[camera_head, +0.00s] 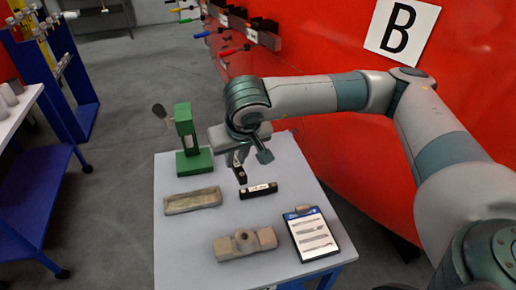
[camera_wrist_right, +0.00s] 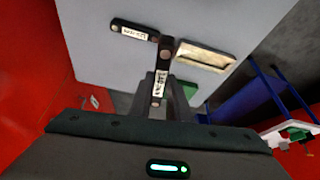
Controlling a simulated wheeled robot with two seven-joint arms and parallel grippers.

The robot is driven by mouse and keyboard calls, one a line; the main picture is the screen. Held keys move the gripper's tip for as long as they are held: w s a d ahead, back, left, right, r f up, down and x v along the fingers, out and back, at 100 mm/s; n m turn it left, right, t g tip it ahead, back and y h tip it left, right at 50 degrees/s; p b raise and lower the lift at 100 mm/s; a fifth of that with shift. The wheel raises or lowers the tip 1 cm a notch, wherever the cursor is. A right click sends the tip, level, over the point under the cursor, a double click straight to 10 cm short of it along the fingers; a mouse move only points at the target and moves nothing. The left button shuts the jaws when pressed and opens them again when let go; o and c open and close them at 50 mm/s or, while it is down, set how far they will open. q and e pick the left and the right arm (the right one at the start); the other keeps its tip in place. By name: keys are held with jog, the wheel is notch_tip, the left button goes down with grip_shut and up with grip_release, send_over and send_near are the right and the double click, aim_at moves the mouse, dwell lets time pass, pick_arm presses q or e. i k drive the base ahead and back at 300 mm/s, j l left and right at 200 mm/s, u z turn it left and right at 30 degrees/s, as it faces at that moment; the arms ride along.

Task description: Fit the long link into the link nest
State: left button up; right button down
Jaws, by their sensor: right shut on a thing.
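My right gripper (camera_head: 237,160) is shut on a black link (camera_head: 240,175) with a white label, which also shows in the wrist view (camera_wrist_right: 161,75). It holds this link above the table, end down. A second black labelled link (camera_head: 259,190) lies flat on the table beside it; it shows too in the wrist view (camera_wrist_right: 130,29). The labels are too small to read, so I cannot tell which link is the long one. A beige shallow tray-like piece (camera_head: 192,201), possibly the link nest, lies left of the links, also in the wrist view (camera_wrist_right: 228,62).
The grey table (camera_head: 180,250) also holds a green press-like stand (camera_head: 187,140) at the back left, a brown block with a round boss (camera_head: 245,244) in front, and a clipboard (camera_head: 312,235) at front right. A red wall with a B sign (camera_head: 400,27) stands behind.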

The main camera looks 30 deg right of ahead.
aim_at(192, 201)
jog(key=k+j+z, duration=0.1)
jog(key=j, duration=0.15)
jog(key=k+j+z, duration=0.1)
jog(key=j+z, duration=0.15)
jog(key=j, duration=0.15)
jog(key=k+j+z, duration=0.2)
jog(key=j, duration=0.2)
jog(key=j+z, duration=0.25)
jog(key=j, duration=0.15)
jog(key=i+j+z, duration=0.25)
jog(key=j+z, duration=0.25)
jog(key=i+j+z, duration=0.25)
jog(key=j, duration=0.2)
jog(key=j+z, duration=0.25)
jog(key=i+j+z, duration=0.1)
jog(key=j, duration=0.15)
jog(key=i+j, duration=0.1)
jog(key=j+z, duration=0.05)
jog(key=j, duration=0.05)
